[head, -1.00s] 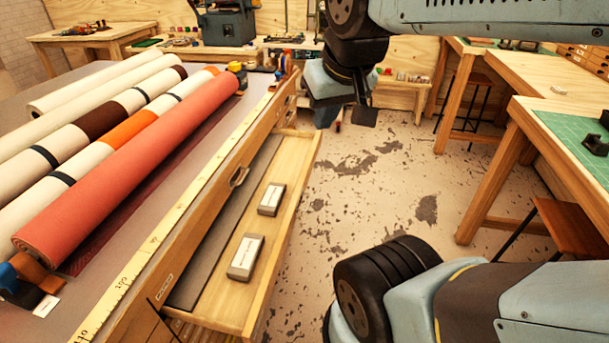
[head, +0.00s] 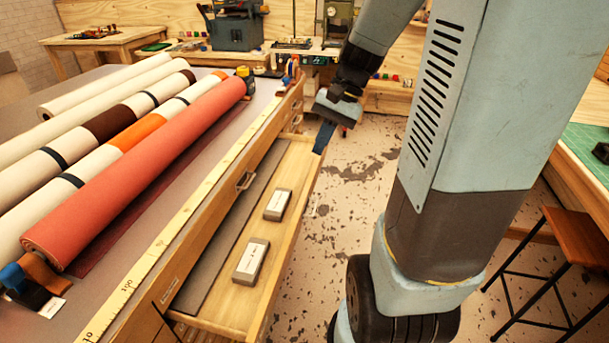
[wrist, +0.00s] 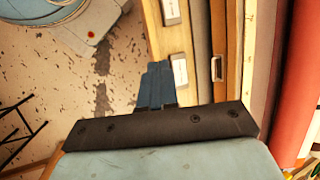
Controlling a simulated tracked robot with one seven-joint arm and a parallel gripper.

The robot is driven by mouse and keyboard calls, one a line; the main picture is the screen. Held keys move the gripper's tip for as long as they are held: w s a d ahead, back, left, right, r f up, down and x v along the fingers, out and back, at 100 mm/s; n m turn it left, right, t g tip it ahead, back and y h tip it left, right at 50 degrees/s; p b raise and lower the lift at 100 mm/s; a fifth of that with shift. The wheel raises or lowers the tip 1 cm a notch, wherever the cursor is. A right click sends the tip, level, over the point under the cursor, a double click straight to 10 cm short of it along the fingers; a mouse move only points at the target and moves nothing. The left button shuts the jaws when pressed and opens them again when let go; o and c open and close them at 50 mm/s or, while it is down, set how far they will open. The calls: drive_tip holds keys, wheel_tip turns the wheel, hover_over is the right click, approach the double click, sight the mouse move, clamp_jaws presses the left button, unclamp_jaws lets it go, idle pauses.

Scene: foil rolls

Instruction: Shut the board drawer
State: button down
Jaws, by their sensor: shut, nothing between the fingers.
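The board drawer (head: 230,300) is a pale wooden drawer standing open from the right side of the roll table. Its front panel (head: 290,240) faces right. Two grey labelled blocks lie in it, one farther (head: 277,204) and one nearer (head: 251,262). My gripper (head: 323,138) is shut and empty, pointing down at the far end of the drawer's front panel. In the wrist view the closed blue fingers (wrist: 158,82) overlap the drawer front (wrist: 154,40), beside the blocks. I cannot tell whether they touch it.
The table (head: 100,255) carries several fabric rolls, a red one (head: 140,165) nearest the drawer, and a yellow ruler strip along its edge. A metal handle (head: 245,180) shows on the table's side. Open floor (head: 350,190) lies right of the drawer; a stool (head: 575,235) stands farther right.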

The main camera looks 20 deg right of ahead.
sight(313, 186)
drive_tip(key=w+d+f+m+t+y, duration=0.35)
drive_tip(key=d+f+m, duration=0.3)
drive_tip(key=f, duration=0.35)
drive_tip(key=w+d+f+m+t+y, duration=0.2)
drive_tip(key=d+f+m+t+y, duration=0.15)
drive_tip(key=d+f+m, duration=0.5)
drive_tip(key=w+d+f+m+t+y, duration=0.2)
drive_tip(key=w+d+f+m+t, duration=0.3)
drive_tip(key=f, duration=0.6)
drive_tip(key=shift+n+g, duration=0.5)
drive_tip(key=shift+n, duration=0.2)
drive_tip(key=x, duration=0.8)
drive_tip(key=s+x, duration=0.1)
drive_tip(key=x, duration=0.3)
drive_tip(key=shift+w+a+r, duration=0.1)
drive_tip(key=shift+w+a, duration=0.05)
drive_tip(key=shift+a, duration=0.45)
